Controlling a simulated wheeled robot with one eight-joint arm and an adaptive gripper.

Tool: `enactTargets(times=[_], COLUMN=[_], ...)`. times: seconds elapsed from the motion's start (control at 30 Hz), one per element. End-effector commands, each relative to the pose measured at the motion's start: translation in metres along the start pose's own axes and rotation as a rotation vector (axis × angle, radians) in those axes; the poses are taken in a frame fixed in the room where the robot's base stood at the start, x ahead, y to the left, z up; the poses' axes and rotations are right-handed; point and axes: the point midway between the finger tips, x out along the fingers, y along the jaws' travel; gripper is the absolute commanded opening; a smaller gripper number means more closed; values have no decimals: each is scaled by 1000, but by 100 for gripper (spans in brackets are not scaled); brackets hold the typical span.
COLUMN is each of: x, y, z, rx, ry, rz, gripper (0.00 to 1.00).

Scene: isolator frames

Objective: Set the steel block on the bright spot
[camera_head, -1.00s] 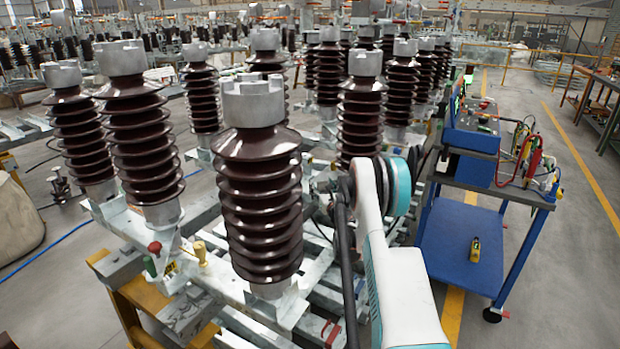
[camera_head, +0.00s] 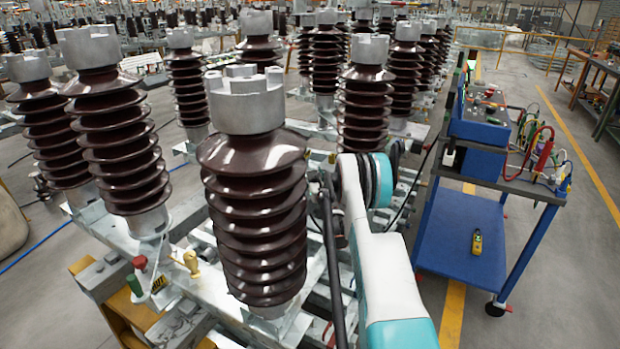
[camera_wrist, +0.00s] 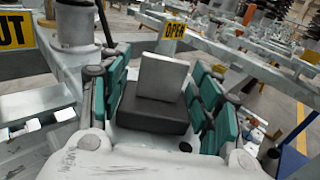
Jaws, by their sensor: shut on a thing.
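The steel block (camera_wrist: 163,78) shows in the wrist view as a light grey, flat-faced block, upright and slightly tilted in the picture. It sits between the teal-padded fingers of my gripper (camera_wrist: 159,70), which is shut on it. A dark block-shaped part (camera_wrist: 152,110) lies just below it; I cannot tell whether it belongs to my gripper. In the head view my white and teal arm reaches down beside the front insulator, and my gripper and the steel block are hidden there. I cannot make out a bright spot in either view.
A tall brown ribbed insulator (camera_head: 255,215) stands close in front, left of my arm. More insulators stand behind on pale steel frames. A blue cart (camera_head: 460,235) with cables and a yellow meter (camera_head: 477,242) is on the right.

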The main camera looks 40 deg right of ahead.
Motion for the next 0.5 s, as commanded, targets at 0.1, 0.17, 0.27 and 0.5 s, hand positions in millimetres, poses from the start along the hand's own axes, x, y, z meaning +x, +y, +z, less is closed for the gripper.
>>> enactTargets(times=[0.1,0.17,0.27,0.5], x=[0,0,0,0], y=[-1,0,0,0], z=[-1,-1,-1,-3], rx=[0,0,0,0], ry=[0,0,0,0], rz=[-1,0,0,0], gripper=[7,7,7,78])
